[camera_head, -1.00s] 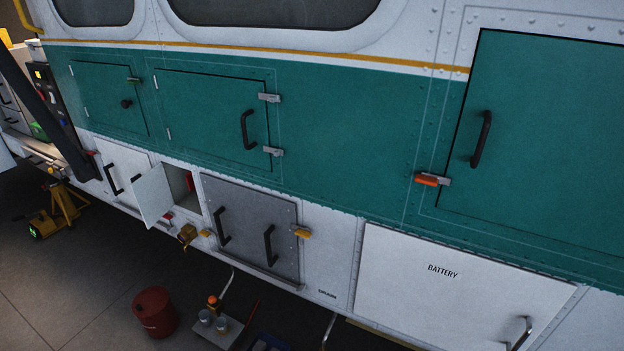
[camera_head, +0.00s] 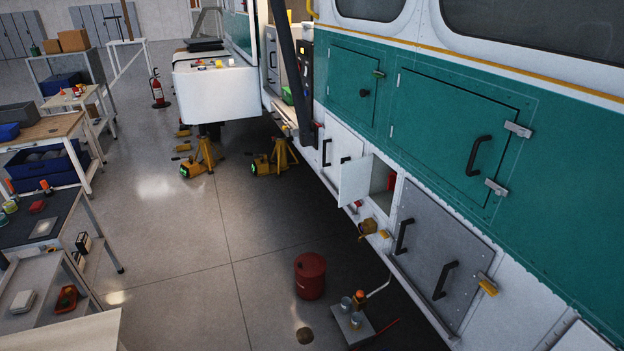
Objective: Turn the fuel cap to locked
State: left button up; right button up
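The helicopter's side runs along the right of the view. A small white door (camera_head: 354,181) stands open on its lower white band, with a compartment (camera_head: 381,200) behind it. A red item (camera_head: 391,181) shows inside the compartment, too small to make out. A brass-yellow fitting (camera_head: 367,229) sits just below the compartment. A round black knob (camera_head: 364,93) is on a green panel higher up. I cannot tell which of these is the fuel cap or whether it is locked. Neither of my grippers is in view.
A red drum (camera_head: 310,275) and a tray with cans (camera_head: 353,327) stand on the floor near the helicopter. Yellow jacks (camera_head: 272,160) stand further back. Workbenches (camera_head: 40,130) line the left. The grey floor (camera_head: 190,240) between is mostly clear.

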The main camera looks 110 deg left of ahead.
aim_at(392, 177)
jog(key=u, duration=2.2)
